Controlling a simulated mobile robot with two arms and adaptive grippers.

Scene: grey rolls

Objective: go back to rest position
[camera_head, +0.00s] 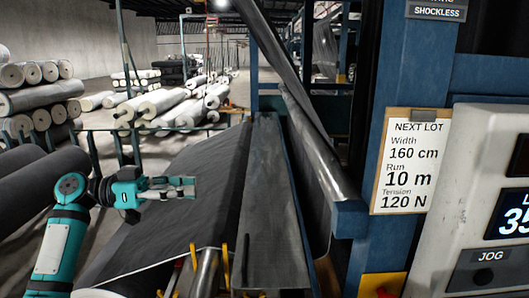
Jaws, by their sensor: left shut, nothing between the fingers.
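My left gripper (187,187) is at the end of the teal arm that comes in from the left. It points right, and its fingers are shut with nothing between them. It appears in front of the dark grey fabric sheet (200,165); I cannot tell its exact height above the sheet. No held object shows. My right gripper is not in this view.
A blue machine frame (403,85) stands at right with a "NEXT LOT" sign (407,165) and a control panel (490,225) with a JOG button. Metal rollers (318,150) slant down the middle. Stacked grey rolls (40,95) lie at left and behind a rail.

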